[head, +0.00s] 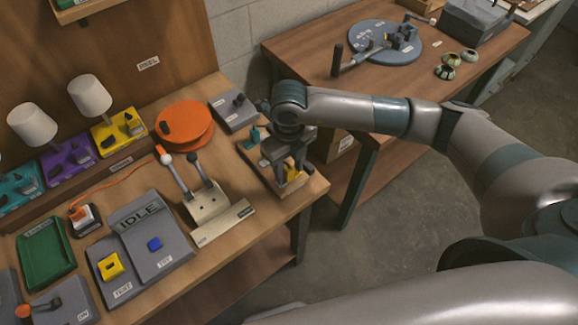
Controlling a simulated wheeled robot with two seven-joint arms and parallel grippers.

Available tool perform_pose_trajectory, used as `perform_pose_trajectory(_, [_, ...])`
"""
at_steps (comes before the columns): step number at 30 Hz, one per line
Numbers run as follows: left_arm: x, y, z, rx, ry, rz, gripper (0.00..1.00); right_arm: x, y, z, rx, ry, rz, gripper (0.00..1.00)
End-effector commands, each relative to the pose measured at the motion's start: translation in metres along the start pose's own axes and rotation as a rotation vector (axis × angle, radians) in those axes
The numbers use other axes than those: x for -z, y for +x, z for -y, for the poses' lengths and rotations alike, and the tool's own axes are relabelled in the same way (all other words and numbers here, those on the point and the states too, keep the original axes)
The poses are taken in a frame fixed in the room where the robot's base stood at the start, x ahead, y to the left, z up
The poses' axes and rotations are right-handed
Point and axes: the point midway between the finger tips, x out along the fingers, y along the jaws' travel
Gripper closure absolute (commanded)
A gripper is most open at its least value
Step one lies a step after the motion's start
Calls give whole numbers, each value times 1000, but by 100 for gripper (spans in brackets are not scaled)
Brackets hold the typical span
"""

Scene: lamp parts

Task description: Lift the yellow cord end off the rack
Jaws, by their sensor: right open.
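The rack (262,158) is a small wooden stand at the right end of the workbench. A yellow piece (293,177), which looks like the yellow cord end, sits on its right part and is partly hidden by my gripper. My right gripper (289,172) points down over the rack, open, with its fingers at the yellow piece. I cannot tell whether they touch it. A teal piece (254,136) stands at the rack's back left. My left gripper is not in view.
Left of the rack stands a beige bracket (208,203) with two levers. Behind are an orange reel (184,124) and a grey box (235,108). A grey panel reading IDLE (150,235) lies further left. The second table (310,50) holds a blue disc.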

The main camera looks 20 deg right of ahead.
Motion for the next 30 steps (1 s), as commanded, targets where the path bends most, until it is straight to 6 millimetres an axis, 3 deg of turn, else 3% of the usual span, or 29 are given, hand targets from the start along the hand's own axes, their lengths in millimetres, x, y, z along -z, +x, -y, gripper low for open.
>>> perform_pose_trajectory(3, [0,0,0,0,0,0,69,0,0,0,0,0,0,59])
perform_pose_trajectory(9, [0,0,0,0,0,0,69,0,0,0,0,0,0,100])
perform_pose_trajectory(10, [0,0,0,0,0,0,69,0,0,0,0,0,0,100])
perform_pose_trajectory(11, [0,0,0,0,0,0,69,0,0,0,0,0,0,84])
perform_pose_trajectory(13, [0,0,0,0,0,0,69,0,0,0,0,0,0,100])
perform_pose_trajectory(30, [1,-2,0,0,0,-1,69,0,-6,0,1,1,0,100])
